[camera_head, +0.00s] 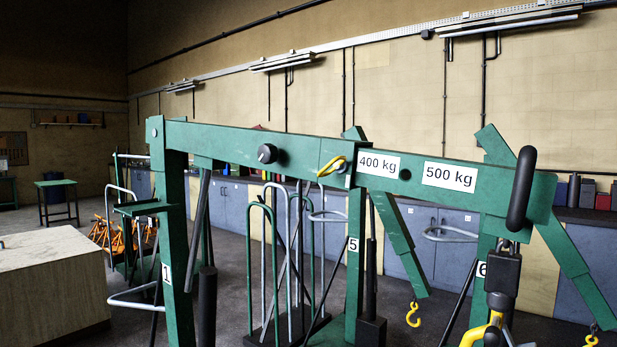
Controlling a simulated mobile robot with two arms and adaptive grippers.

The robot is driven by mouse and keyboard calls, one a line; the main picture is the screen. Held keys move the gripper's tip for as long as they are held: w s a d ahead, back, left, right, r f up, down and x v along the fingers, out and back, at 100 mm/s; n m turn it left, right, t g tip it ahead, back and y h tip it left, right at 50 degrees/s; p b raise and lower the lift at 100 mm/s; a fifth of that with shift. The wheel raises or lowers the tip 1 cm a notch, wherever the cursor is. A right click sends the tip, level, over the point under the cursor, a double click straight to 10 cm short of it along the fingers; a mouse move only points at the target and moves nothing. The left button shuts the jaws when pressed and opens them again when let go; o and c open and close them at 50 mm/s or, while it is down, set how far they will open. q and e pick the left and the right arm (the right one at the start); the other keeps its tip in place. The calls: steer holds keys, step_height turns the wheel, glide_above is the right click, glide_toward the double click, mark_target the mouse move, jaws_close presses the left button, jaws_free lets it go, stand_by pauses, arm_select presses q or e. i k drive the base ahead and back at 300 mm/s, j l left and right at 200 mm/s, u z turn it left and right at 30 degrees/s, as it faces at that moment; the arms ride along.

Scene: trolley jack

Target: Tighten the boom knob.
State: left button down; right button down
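The green boom (218,141) of the nearest crane runs across the picture from the upright post (172,250) at left to the right side. A round black knob (267,153) sits on the side of the boom, left of the "400 kg" label (379,163). I cannot tell from this view how tight the knob is. A yellow piece (332,166) is at the boom just left of that label. Neither of my grippers is in view, and nothing touches the knob.
A black link (522,188) hangs at the boom's right end above a black block (503,271). More green cranes with yellow hooks (413,315) stand behind. A light wooden block (45,285) is at lower left. Blue-grey cabinets (575,265) line the wall.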

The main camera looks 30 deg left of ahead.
mark_target(267, 153)
steer(key=u, duration=1.3)
